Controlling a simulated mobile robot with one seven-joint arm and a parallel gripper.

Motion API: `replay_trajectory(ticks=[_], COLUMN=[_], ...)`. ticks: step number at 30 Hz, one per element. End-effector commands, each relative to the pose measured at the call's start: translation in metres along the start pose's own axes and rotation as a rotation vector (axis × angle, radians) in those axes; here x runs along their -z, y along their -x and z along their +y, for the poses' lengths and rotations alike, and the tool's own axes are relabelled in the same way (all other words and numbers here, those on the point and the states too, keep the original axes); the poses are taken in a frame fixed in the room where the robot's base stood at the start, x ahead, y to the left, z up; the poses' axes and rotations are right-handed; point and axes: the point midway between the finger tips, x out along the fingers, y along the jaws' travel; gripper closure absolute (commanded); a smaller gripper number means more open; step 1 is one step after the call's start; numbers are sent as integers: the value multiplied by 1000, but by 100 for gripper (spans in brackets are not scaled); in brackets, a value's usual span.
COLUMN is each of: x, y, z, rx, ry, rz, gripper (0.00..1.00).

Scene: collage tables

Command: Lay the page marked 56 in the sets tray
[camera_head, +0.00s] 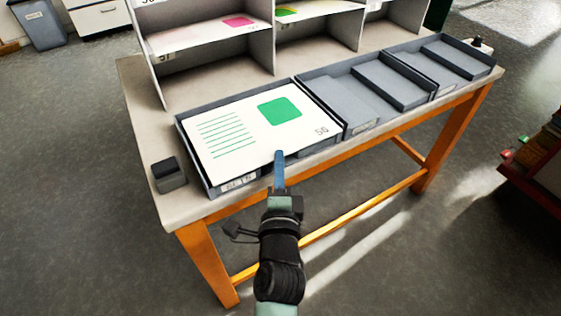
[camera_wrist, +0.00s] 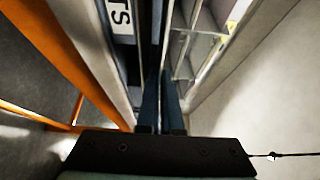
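The page marked 56 (camera_head: 240,133) is white with a green rounded square, green lines and the number at its right corner. It lies flat over the sets tray (camera_head: 215,188), the grey tray at the table's left end, covering most of its inside. Whether it touches the tray floor cannot be told. The tray's front label also shows in part in the wrist view (camera_wrist: 120,16). My gripper (camera_head: 279,156) is at the page's front edge, above the tray's front rim. In the wrist view the fingers (camera_wrist: 161,80) are close together, seemingly on the page's edge, seen edge-on.
Two more grey trays (camera_head: 365,95) (camera_head: 445,62) stand to the right on the table (camera_head: 137,75). A small dark block (camera_head: 169,174) sits by the front left corner. A grey shelf unit (camera_head: 262,50) with other pages stands behind. A bookcase (camera_head: 540,160) is at far right.

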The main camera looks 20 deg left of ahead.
Motion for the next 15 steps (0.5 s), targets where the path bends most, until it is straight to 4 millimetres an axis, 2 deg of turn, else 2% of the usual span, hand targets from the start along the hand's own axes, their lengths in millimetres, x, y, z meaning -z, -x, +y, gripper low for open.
replay_trajectory(ticks=[1, 3, 14, 15], x=[0, 0, 0, 0], y=[0, 0, 0, 0], z=[8, 10, 11, 11], rx=[0, 0, 0, 0], ry=[0, 0, 1, 1], rz=[0, 0, 0, 0], gripper=[100, 100, 100, 92])
